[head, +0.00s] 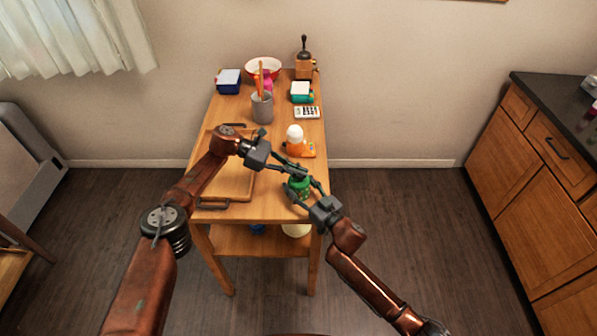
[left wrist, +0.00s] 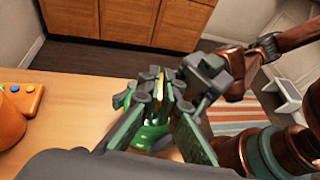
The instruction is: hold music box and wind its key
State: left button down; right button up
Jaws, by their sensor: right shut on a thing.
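The green music box (head: 299,189) is at the right front part of the wooden table. My right gripper (head: 303,186) is shut on it, its fingers on either side of the box. My left gripper (head: 289,165) is just behind and above the box, its fingers reaching toward it. In the left wrist view, my left gripper's fingers (left wrist: 158,125) are spread apart, with the green box (left wrist: 153,136) beyond and between them. A yellowish part, perhaps the key, (left wrist: 160,85) shows there. The dark right gripper (left wrist: 203,76) covers much of the box.
A wooden tray (head: 235,188) lies left on the table. An orange item with a white ball (head: 295,134) stands behind the grippers. Farther back are a grey cup (head: 262,108), a calculator (head: 307,112), a grinder (head: 305,66) and a bowl (head: 263,65).

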dwell(0.8)
pick_arm(q)
jog(key=c, duration=2.1)
grip_release()
notch_tip(320, 180, up, 10)
jog(key=shift+o, duration=0.3)
